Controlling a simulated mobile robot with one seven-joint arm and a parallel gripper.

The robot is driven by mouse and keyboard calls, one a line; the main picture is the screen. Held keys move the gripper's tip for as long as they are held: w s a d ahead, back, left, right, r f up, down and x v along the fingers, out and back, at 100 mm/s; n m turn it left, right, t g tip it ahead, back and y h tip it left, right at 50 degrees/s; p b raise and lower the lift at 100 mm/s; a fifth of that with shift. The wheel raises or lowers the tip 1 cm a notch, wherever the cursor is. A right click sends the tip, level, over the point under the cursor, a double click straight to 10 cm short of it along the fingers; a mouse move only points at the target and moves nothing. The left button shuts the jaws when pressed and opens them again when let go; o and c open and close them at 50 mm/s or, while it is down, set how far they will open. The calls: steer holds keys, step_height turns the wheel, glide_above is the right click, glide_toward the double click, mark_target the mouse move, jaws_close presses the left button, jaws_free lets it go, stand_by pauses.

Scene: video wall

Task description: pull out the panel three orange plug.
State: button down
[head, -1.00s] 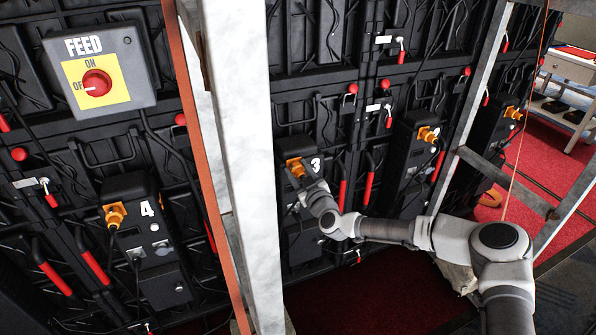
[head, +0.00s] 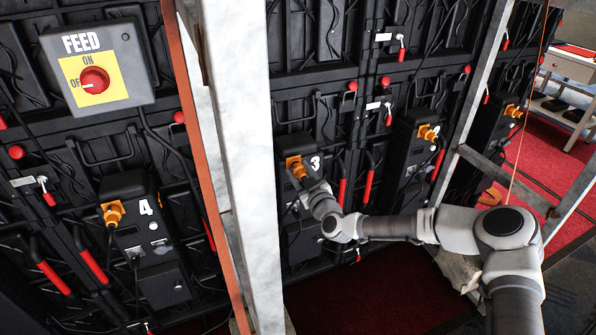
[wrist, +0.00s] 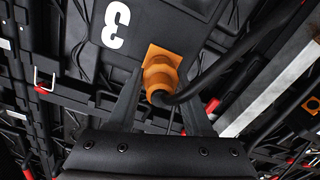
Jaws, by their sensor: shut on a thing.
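The panel three orange plug (head: 295,168) sits at its orange socket on the black box marked 3 (head: 315,163). In the wrist view the plug (wrist: 160,75) stands against the box face beneath the white 3 (wrist: 115,24), with a black cable bending off to the right. My gripper (wrist: 160,82) has one finger on each side of the plug and is shut on it. In the head view my gripper (head: 304,183) reaches up to the plug from the lower right and partly hides the box. I cannot tell whether the plug is fully seated.
A pale upright post (head: 247,150) stands just left of box 3. A grey feed switch box (head: 97,68) and box 4 with its orange plug (head: 112,212) are further left. Another orange plug (head: 427,133) is to the right. Metal frame bars (head: 505,180) stand near my arm.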

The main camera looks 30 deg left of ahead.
steer(key=shift+s+d+f, duration=0.1)
steer(key=shift+d+f, duration=0.05)
steer(key=shift+f, duration=0.05)
steer(key=c, duration=0.7)
jaws_free()
steer(key=shift+o, duration=0.3)
steer(key=shift+d+r, duration=0.1)
steer(key=shift+r, duration=0.05)
steer(key=p+v, duration=0.2)
steer(key=v, duration=1.5)
steer(key=shift+d, duration=0.2)
steer(key=shift+s, duration=0.1)
